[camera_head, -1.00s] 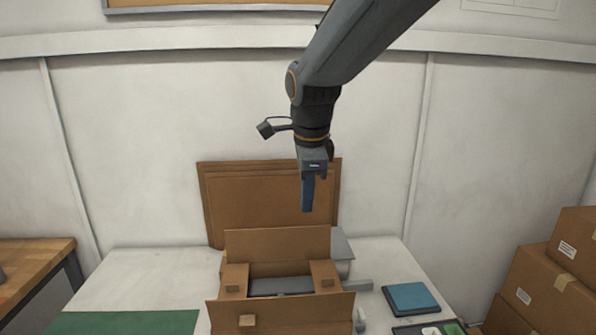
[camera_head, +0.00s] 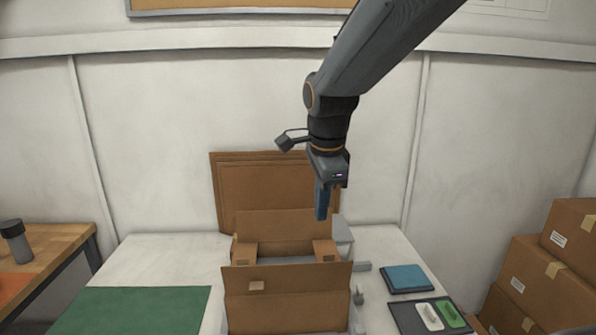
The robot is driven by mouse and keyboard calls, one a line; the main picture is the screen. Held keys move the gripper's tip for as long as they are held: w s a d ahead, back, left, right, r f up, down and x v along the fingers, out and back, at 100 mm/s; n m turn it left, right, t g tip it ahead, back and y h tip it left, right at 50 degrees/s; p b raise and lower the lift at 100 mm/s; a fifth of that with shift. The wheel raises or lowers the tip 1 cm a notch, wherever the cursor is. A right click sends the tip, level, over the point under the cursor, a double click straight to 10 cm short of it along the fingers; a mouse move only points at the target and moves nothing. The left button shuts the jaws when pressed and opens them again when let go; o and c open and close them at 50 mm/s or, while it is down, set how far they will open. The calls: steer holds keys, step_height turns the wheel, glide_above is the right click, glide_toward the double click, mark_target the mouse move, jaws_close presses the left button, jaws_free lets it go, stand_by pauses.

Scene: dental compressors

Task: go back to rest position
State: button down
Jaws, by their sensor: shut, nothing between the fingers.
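My gripper (camera_head: 322,204) hangs from my arm, pointing down, above the right side of an open cardboard box (camera_head: 287,299). Its blue fingers are shut with nothing between them, and it is apart from the box. The box stands on a white table (camera_head: 165,262) with its flaps raised. Its inside is mostly hidden behind the front flap.
Flat brown cardboard sheets (camera_head: 228,190) lean on the wall behind the box. A green mat (camera_head: 135,308) lies left. A blue book-like item (camera_head: 405,278) and a dark tray (camera_head: 402,316) lie right. Cardboard boxes (camera_head: 548,283) are stacked far right. The air around my gripper is clear.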

steer(key=s+d+f+n+b, duration=0.4)
steer(key=s+d+f+n, duration=0.3)
steer(key=f, duration=0.5)
steer(key=s+d+f+n+g+b, duration=0.1)
steer(key=s+d+f+n+b, duration=0.3)
steer(key=s+d+f+n, duration=0.3)
steer(key=shift+s+d+f+n+b, duration=0.35)
steer(key=shift+f+n, duration=0.45)
steer(key=shift+f, duration=2)
steer(key=shift+w+a, duration=0.1)
steer(key=shift+w, duration=0.05)
